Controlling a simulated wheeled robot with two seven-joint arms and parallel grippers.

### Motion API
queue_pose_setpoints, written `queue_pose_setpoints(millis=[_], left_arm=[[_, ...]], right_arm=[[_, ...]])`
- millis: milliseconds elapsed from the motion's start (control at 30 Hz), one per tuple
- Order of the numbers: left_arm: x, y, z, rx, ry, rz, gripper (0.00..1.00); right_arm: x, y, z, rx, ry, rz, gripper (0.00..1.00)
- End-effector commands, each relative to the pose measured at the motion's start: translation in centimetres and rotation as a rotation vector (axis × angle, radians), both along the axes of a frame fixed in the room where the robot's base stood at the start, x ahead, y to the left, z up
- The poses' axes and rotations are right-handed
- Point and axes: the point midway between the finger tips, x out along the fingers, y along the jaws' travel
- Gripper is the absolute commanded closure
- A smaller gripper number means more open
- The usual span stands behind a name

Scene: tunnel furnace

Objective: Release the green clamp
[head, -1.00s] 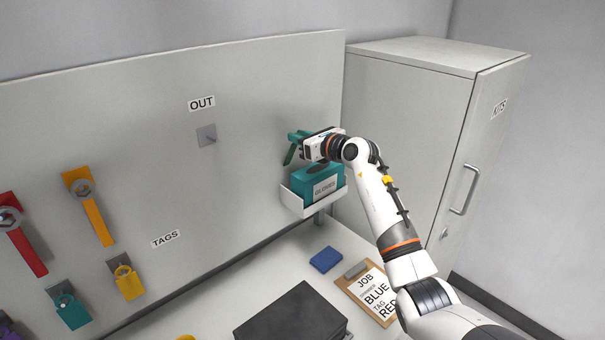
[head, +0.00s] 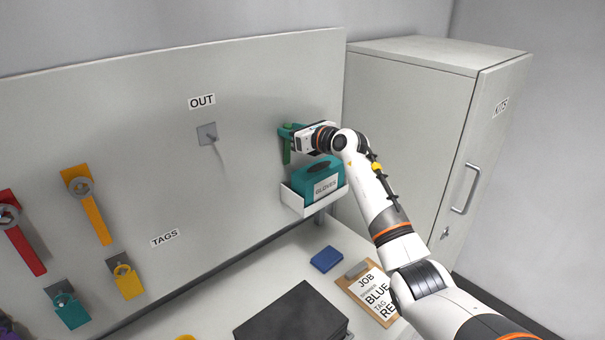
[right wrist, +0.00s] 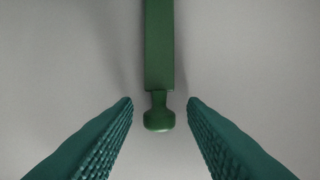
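The green clamp (head: 286,151) is a dark green bar hanging upright against the grey board, left of the glove box. In the right wrist view, the clamp's bar (right wrist: 159,50) comes down from the top edge and ends in a narrow neck and a rounded knob. My right gripper (head: 285,133) is at the clamp with its teal fingers pointing at the board. In the right wrist view, the fingers stand apart on either side of the knob, with a visible gap on each side. The clamp's mount is hidden. My left gripper is not in view.
A teal glove box (head: 318,180) sits in a white holder (head: 303,205) just below my right gripper. A grey cabinet (head: 410,130) stands to the right. A peg plate (head: 207,134) under the OUT label has a faint pale streak below it.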

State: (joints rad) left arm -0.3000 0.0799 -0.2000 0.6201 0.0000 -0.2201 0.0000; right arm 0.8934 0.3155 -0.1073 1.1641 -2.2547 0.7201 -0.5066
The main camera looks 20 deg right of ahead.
Motion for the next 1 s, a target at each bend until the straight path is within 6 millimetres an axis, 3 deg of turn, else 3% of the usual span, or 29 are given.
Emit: queue_pose_setpoints(millis=[400,600,1000], left_arm=[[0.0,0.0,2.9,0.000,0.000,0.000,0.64],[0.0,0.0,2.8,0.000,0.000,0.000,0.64],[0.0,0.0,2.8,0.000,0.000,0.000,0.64]], right_arm=[[-3.8,-1.4,0.9,-0.002,0.000,0.000,0.62],[-5.3,-1.9,0.9,-0.001,0.000,0.000,0.62],[-5.5,-1.9,1.0,0.000,0.000,0.000,0.62]])
